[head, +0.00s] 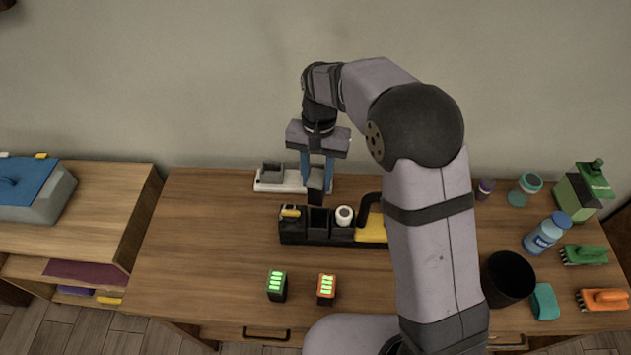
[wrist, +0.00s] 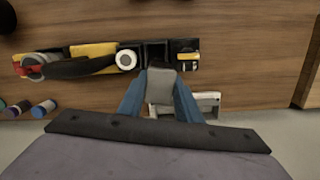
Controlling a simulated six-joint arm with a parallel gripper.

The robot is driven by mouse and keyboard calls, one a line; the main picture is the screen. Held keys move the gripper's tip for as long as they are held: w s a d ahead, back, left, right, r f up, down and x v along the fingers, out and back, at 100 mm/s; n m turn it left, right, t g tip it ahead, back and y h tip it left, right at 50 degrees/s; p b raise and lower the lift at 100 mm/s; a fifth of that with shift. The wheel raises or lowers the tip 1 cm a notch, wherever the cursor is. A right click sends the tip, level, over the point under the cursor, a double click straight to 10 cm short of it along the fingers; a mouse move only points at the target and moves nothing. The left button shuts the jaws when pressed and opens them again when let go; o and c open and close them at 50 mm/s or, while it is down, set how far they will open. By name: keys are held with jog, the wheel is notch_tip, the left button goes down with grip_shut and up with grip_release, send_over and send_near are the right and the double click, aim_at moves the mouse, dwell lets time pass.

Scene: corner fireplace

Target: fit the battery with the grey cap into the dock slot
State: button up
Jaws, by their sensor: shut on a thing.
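My gripper (head: 317,175) is shut on the battery with the grey cap. In the wrist view the grey cap (wrist: 161,86) sits between the blue fingers; in the head view the battery's dark body (head: 316,190) hangs upright below them. Its lower end is close to the back of the black caddy; I cannot tell if they touch. A white base with a grey open-topped box (head: 272,171), which looks like the dock, stands behind, against the wall. My gripper hides part of this base. It also shows partly behind the fingers in the wrist view (wrist: 208,98).
The black caddy (head: 292,237) has an empty middle compartment, a yellow item at left and a white roll (head: 344,215). A green-topped battery (head: 277,286) and an orange-topped battery (head: 326,289) stand in front. Bottles, brushes and a black bin (head: 508,279) are at right.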

jog(key=shift+w+a+f+m+t+y+b, duration=0.65)
jog(key=shift+w+m+b, duration=0.5)
jog(key=shift+w+m, duration=6.55)
jog(key=shift+s+f+p, duration=0.15)
jog(key=shift+f+p, duration=0.5)
jog(key=shift+f, duration=1.85)
jog(key=shift+s+f+p, duration=0.15)
jog(key=shift+f+p, duration=0.5)
jog(key=shift+f, duration=1.8)
jog(key=shift+f, duration=0.15)
jog(key=o, duration=1.3)
jog(key=shift+c, duration=0.2)
notch_tip(320, 180, up, 12)
jog(key=d+b, duration=0.1)
jog(key=b, duration=0.2)
jog(key=shift+d, duration=0.2)
